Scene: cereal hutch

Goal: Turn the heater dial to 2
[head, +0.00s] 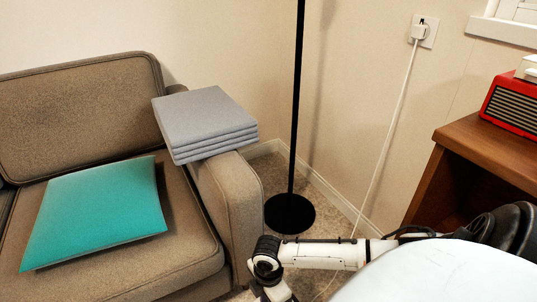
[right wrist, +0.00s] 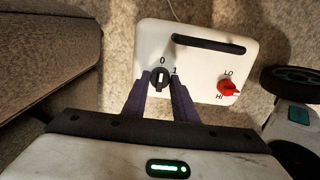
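The heater (right wrist: 200,35) shows in the right wrist view as a white, rounded top with a dark slot. Its black dial (right wrist: 161,78) has a pale mark that points up at the 0; a 1 is printed to the right. No 2 is visible; that area is behind my right finger. My right gripper (right wrist: 160,82) has its two dark fingers on either side of the dial, close to its sides. I cannot tell whether they press on it. A red knob (right wrist: 230,88) marked LO and HI sits to the right. My left gripper is not in view.
In the head view a brown sofa (head: 75,110) with a teal cushion (head: 100,212) and folded grey cloths (head: 205,115) stands left. A black pole (head: 297,100) rises mid-view. A white cord (head: 390,130) hangs from the socket. A wooden cabinet (head: 490,140) with a red radio (head: 512,105) stands right.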

